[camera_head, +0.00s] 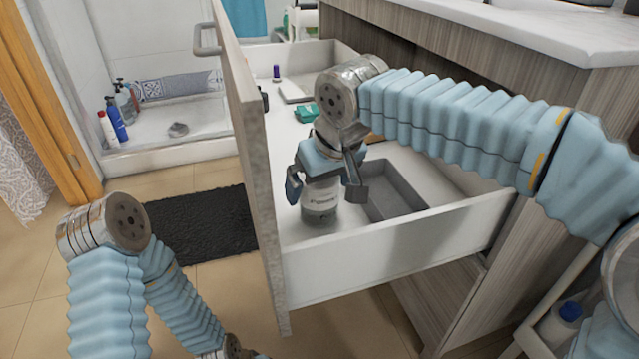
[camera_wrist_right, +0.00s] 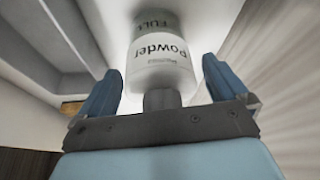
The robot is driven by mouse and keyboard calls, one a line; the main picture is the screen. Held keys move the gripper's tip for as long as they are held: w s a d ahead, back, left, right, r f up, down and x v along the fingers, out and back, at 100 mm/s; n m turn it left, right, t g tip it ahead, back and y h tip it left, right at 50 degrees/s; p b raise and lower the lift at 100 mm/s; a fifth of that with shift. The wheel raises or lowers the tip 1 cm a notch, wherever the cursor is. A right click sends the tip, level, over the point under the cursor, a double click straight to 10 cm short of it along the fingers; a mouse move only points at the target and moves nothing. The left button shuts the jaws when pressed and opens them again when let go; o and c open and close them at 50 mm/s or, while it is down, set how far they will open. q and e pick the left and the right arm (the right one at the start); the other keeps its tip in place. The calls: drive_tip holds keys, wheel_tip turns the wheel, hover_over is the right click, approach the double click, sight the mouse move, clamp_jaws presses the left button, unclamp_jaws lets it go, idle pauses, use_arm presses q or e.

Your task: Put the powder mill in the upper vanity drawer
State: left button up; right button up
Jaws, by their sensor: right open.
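The powder mill (camera_head: 319,201) is a white and grey cylinder with dark lettering. It stands upright inside the open upper vanity drawer (camera_head: 390,245), near the drawer front. In the right wrist view the mill (camera_wrist_right: 160,62) shows the word "Powder" between the fingers. My right gripper (camera_head: 323,192) is open, with its blue fingertips on either side of the mill's upper part; it also shows in the right wrist view (camera_wrist_right: 160,85), with gaps between fingers and mill. My left arm is at the lower left of the head view, but its gripper fingers do not show.
The drawer also holds a grey tray (camera_head: 403,187) beside the mill, a green item (camera_head: 306,114), a pale flat box (camera_head: 295,93) and a purple bottle (camera_head: 276,73). The drawer walls and tall front panel (camera_head: 250,150) surround them. The marble countertop (camera_head: 540,30) is at upper right.

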drive_tip(key=p+v, duration=0.2)
drive_tip(key=v, duration=0.9)
drive_tip(key=shift+p, duration=0.3)
